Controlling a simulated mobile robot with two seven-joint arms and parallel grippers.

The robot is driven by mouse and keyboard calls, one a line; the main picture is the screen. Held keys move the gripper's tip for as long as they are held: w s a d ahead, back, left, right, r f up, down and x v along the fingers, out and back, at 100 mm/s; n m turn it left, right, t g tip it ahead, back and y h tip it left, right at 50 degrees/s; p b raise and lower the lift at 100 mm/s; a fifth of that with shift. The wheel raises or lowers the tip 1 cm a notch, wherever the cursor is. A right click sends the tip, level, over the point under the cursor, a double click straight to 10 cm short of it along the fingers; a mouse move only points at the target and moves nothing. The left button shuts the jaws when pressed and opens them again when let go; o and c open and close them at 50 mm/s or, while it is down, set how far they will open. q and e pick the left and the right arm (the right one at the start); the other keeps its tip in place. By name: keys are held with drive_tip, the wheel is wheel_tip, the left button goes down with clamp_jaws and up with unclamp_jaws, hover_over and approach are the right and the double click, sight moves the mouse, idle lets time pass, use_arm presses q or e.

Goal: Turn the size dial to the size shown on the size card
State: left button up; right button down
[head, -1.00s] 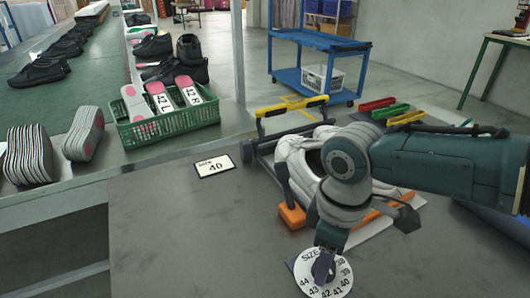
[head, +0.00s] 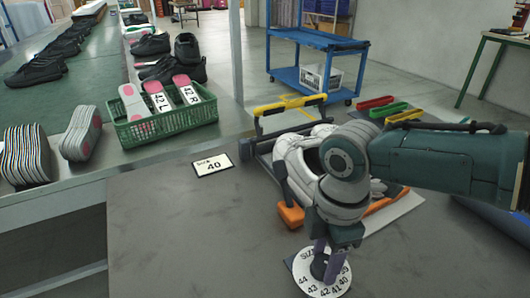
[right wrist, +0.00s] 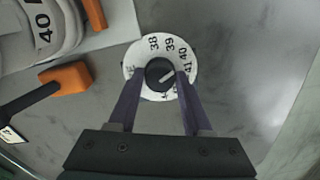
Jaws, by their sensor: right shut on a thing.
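The size dial (head: 301,264) is a white disc with black size numbers and a dark central knob (right wrist: 160,73). It lies on the grey table below the shoe fixture. My right gripper (head: 325,268) points down at the dial and is shut on the knob, with one finger on each side in the right wrist view (right wrist: 160,80). The size card (head: 213,166), reading 40, lies flat on the table, left of the fixture. My left gripper is not in view.
A pale shoe (head: 297,160) sits in the fixture, with an orange block (head: 291,216) near the dial. A green basket (head: 134,133) of insoles stands at the upper left. The table (head: 185,235) left of the dial is clear.

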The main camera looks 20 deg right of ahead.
sight(324, 262)
idle(0.4)
drive_tip(key=shift+c, duration=1.7)
unclamp_jaws()
wheel_tip(324, 262, up, 9)
drive_tip(key=p, duration=0.3)
drive_tip(key=shift+p, duration=0.35)
drive_tip(key=shift+r, duration=0.45)
